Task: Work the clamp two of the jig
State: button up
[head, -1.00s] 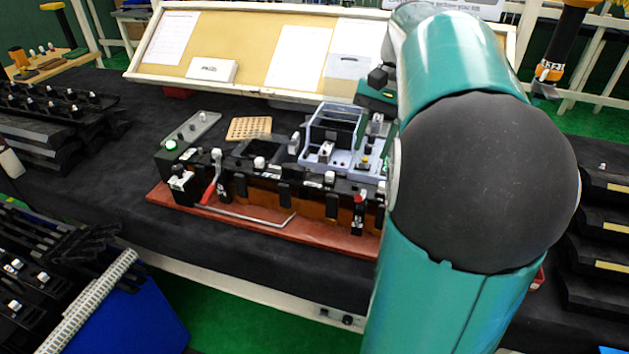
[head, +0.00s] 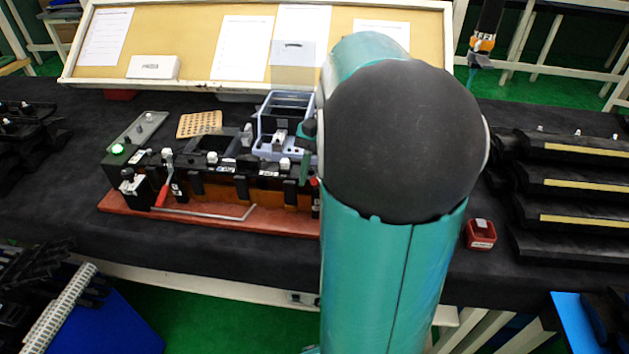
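The jig is a long black fixture on a red-brown base (head: 110,203) at the table's front. A clamp with a red lever (head: 161,196) stands at its left front, next to a long bent metal rod. A bit of red, perhaps another clamp's handle, shows at the right beside my arm. I cannot tell which clamp is number two. A teal and black part of my wrist or gripper (head: 307,140) shows at the left edge of my arm, above the jig's right part. Its fingertips are hidden, and my arm covers the jig's right end.
A green lamp (head: 117,149) glows on a box at the jig's left end. A grey-blue tray-like frame (head: 268,149) sits behind the jig. A small red box (head: 480,234) and stacked black trim parts (head: 570,200) lie to the right. A notice board (head: 200,60) stands behind.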

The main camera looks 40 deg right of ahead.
jog(key=shift+a+f, duration=0.3)
jog(key=shift+f, duration=0.25)
jog(key=shift+s, duration=0.1)
grip_shut()
